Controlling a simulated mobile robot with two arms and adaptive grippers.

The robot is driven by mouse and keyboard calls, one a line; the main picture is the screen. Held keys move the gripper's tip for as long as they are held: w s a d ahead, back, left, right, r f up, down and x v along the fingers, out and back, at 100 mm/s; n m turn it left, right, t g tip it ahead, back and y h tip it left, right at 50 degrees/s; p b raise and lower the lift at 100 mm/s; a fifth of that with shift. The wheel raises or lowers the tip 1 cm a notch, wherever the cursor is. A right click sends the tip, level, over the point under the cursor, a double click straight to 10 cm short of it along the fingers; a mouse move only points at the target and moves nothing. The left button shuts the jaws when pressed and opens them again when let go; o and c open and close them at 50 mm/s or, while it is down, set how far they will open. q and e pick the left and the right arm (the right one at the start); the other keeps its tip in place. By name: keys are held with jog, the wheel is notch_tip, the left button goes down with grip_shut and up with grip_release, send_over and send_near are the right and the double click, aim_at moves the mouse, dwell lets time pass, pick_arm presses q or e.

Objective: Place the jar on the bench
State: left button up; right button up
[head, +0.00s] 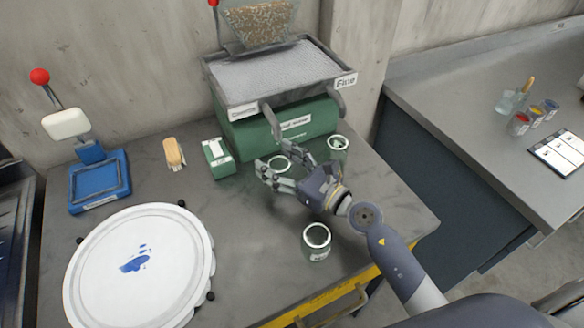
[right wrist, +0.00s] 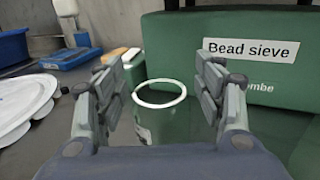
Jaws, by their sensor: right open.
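Three clear glass jars with pale rims stand on the grey bench (head: 215,225). One jar (head: 279,164) is by the fingers of my right gripper (head: 277,167). In the right wrist view this jar's rim (right wrist: 160,105) shows between the two spread fingers (right wrist: 167,85), with a gap on both sides. My right gripper is open; its fingers partly hide the jar in the head view. A second jar (head: 337,148) stands just behind and right of the gripper, and a third (head: 316,243) stands nearer the front edge. My left gripper is not in view.
A green bead sieve (head: 282,127) stands close behind the gripper. A small green box (head: 217,158), a brush (head: 174,152) and a blue device (head: 98,185) stand to the left. A second bench (head: 450,110) is at right.

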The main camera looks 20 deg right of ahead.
jog(key=b+v, duration=0.3)
jog(key=v, duration=0.7)
jog(key=shift+s+d+f+b, duration=0.2)
jog(key=shift+s+d+b, duration=0.1)
jog(key=shift+b, duration=0.1)
jog(key=shift+s+d+r, duration=0.2)
jog(key=shift+s+d, duration=0.05)
jog(key=shift+s, duration=0.25)
jog(key=shift+d, duration=0.1)
